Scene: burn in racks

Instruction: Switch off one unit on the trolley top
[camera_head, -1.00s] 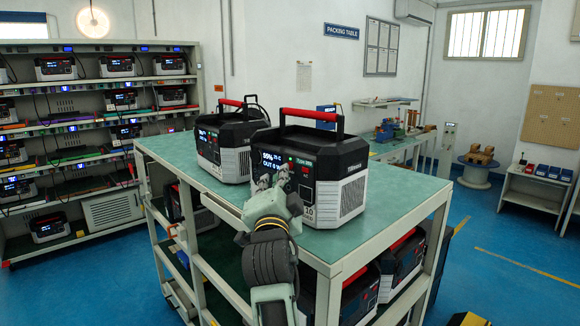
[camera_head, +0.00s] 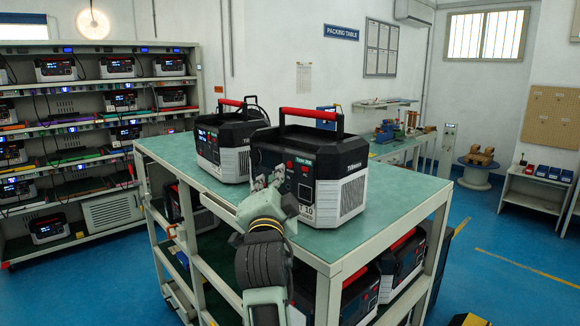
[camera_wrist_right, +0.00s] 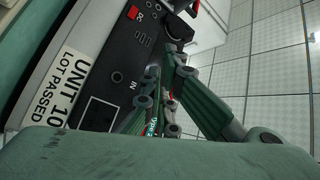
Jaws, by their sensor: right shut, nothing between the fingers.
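The near unit (camera_head: 318,165), black and white with a red handle, stands upright on the green trolley top (camera_head: 388,206). Its front display (camera_head: 268,157) is dark. In the right wrist view its front panel (camera_wrist_right: 118,75) shows a "UNIT 10" label, a red switch and ports. A second unit (camera_head: 222,142) stands behind it to the left with its display lit. My right gripper (camera_head: 270,181) is shut and empty, close in front of the near unit's panel, hiding part of it. In the right wrist view the fingertips (camera_wrist_right: 169,82) are beside the panel; contact cannot be told. My left gripper is not in view.
More units (camera_head: 345,296) sit on the trolley's lower shelves. A rack (camera_head: 98,130) full of units and cables stands at the left. A workbench (camera_head: 402,146) is behind the trolley.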

